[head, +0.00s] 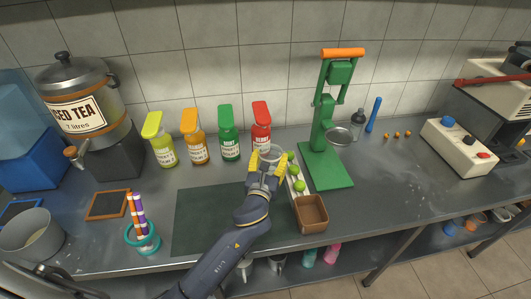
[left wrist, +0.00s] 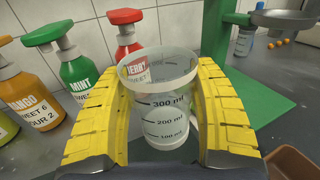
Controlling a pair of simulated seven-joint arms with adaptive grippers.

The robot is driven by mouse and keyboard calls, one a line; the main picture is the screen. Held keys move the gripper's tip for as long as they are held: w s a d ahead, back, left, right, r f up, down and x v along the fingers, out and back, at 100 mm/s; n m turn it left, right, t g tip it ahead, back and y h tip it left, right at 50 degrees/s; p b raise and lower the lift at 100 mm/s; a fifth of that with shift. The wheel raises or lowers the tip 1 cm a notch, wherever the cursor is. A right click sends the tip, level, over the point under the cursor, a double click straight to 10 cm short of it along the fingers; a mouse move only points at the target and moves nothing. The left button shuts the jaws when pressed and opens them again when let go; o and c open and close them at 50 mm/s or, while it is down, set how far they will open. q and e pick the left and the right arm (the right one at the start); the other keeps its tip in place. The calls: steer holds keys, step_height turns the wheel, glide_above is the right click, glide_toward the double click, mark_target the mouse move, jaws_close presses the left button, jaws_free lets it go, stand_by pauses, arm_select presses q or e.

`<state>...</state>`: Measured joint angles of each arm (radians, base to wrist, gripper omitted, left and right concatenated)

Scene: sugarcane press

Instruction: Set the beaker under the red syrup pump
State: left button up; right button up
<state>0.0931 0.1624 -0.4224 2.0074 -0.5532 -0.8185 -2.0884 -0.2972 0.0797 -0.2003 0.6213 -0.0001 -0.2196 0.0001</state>
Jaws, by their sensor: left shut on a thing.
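The clear beaker (left wrist: 163,115) with black millilitre marks is upright between the yellow fingers of my left gripper (left wrist: 160,120), which is shut on it. In the head view my left gripper (head: 267,172) is in front of the red syrup pump (head: 261,122), and only the beaker's rim (head: 270,153) shows above the fingers. In the left wrist view the red pump (left wrist: 125,28) stands behind and slightly left of the beaker, its label partly seen through the glass. I cannot tell whether the beaker touches the counter. My right gripper is not in view.
Green (head: 228,140), orange (head: 194,142) and yellow (head: 160,145) pumps stand left of the red one. A green press (head: 330,165) stands to the right. Limes (head: 299,185) and a brown bin (head: 311,214) are close beside my left gripper. A dark mat (head: 200,215) lies in front.

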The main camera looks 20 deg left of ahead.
arm_select(q)
steer(key=w+a, duration=0.5)
steer(key=w, duration=0.5)
steer(key=shift+s+d+f, duration=0.1)
steer(key=shift+f, duration=1.55)
steer(key=shift+s+d+f, duration=0.1)
steer(key=shift+f, duration=1.5)
steer(key=shift+w+a+f, duration=0.1)
steer(key=shift+w+f, duration=0.1)
steer(key=shift+f, duration=0.05)
steer(key=shift+f, duration=0.2)
steer(key=o, duration=1.2)
steer(key=shift+r, duration=0.15)
steer(key=s, duration=1.2)
steer(key=shift+d, duration=0.35)
